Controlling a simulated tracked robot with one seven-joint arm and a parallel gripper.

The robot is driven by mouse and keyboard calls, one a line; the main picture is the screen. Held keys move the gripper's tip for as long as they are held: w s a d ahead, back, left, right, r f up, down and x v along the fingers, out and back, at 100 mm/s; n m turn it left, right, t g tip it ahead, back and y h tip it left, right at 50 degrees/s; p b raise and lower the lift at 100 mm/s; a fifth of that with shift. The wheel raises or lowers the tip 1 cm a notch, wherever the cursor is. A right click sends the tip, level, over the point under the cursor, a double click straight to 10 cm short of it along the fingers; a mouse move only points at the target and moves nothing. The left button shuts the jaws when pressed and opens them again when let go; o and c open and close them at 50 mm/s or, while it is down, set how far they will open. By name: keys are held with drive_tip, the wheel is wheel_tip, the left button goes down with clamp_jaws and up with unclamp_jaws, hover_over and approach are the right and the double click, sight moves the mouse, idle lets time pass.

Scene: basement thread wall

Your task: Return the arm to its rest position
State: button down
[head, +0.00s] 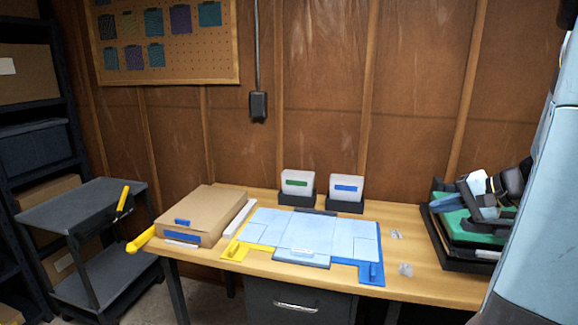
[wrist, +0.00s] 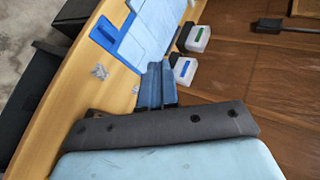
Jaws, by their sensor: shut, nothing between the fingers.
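My gripper (wrist: 158,72) shows in the wrist view with its two bluish-grey fingers together and nothing between them. Past the fingertips lie the desk top and the blue end of the light-blue layout board; the fingers appear apart from both. In the head view, my light-blue arm link (head: 540,200) fills the right edge. Dark and pale-blue parts show beside it above a black tray (head: 455,262); I cannot tell clearly which of them belong to my gripper.
The wooden desk (head: 420,285) holds a cardboard box (head: 205,205), the light-blue board (head: 305,235) with yellow and blue ends, two card holders (head: 297,185) (head: 346,190) and small clear packets (head: 405,269). A grey cart (head: 85,205) stands left. The wood-panelled wall (head: 330,80) is close behind.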

drive_tip(key=s+a+r+n+g+h, duration=0.1)
drive_tip(key=s+a+r+n+h, duration=0.1)
drive_tip(key=s+a, duration=0.4)
drive_tip(key=s+a+r+n+g+h, duration=0.1)
drive_tip(key=s+a+r+n+h, duration=0.2)
drive_tip(key=a, duration=0.7)
drive_tip(key=shift+s+r+n+g+h, duration=0.35)
drive_tip(key=shift+s+n+h, duration=0.65)
drive_tip(key=shift+s+n, duration=1.2)
drive_tip(key=shift+w, duration=0.15)
